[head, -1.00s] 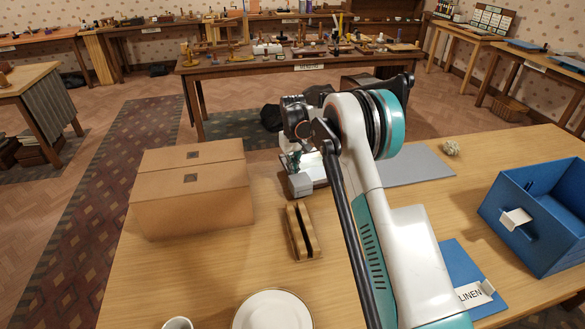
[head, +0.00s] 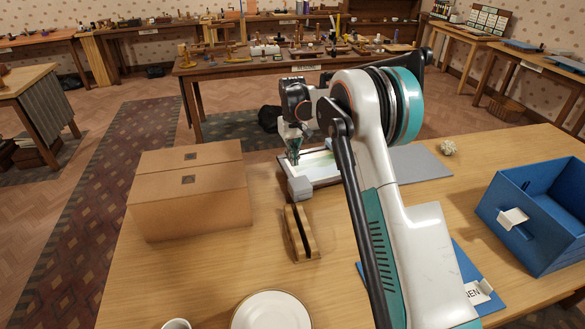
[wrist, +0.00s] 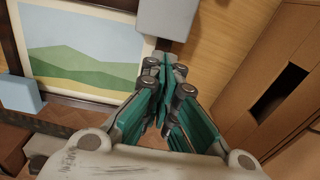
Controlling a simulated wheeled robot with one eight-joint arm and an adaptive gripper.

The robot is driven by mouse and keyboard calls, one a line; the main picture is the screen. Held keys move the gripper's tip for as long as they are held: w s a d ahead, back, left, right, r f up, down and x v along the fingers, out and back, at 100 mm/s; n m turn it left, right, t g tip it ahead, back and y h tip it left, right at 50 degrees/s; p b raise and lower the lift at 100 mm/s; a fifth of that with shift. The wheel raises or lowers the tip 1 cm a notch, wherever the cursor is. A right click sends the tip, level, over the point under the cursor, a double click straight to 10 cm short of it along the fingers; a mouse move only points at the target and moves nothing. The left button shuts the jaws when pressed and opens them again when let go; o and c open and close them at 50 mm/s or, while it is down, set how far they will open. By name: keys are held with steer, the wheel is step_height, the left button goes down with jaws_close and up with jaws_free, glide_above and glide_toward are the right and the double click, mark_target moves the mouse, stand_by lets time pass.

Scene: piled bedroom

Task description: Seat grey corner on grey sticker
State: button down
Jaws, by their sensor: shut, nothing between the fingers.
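A grey corner block (head: 300,188) sits at the near-left corner of a framed landscape picture (head: 322,168) lying on the wooden table. In the wrist view the grey corner (wrist: 167,18) is at the top, at the picture's upper right (wrist: 85,45). I cannot tell whether it is fully seated. A pale blue-grey block (wrist: 20,93) lies at the picture's lower left there. My gripper (head: 294,161) is shut and empty just above and behind the grey corner, apart from it in the wrist view (wrist: 165,68). No grey sticker can be made out.
A cardboard box (head: 190,205) stands left of the picture. A slotted wooden block (head: 313,245) lies in front of the grey corner. A grey mat (head: 420,163), a blue bin (head: 535,225) and a plate (head: 270,312) are also on the table.

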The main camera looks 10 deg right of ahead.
step_height(320, 180, up, 5)
steer(key=p, duration=0.3)
glide_toward(300, 188)
steer(key=s+d+f, duration=0.2)
steer(key=s, duration=0.6)
steer(key=f+b, duration=0.1)
steer(key=f, duration=0.5)
steer(key=f+b, duration=0.1)
steer(key=f, duration=0.1)
steer(key=shift+w+d+f+b, duration=0.15)
steer(key=shift+w+f+b, duration=0.1)
steer(key=shift+f+b, duration=0.15)
steer(key=w, duration=0.2)
steer(key=shift+w+a+f+b, duration=0.2)
steer(key=shift+w+f+b, duration=0.05)
steer(key=shift+w+b, duration=0.15)
steer(key=shift+w+a+r, duration=0.1)
steer(key=shift+w, duration=0.45)
steer(key=shift+w+a, duration=0.15)
steer(key=shift+w, duration=0.9)
steer(key=shift+s, duration=0.1)
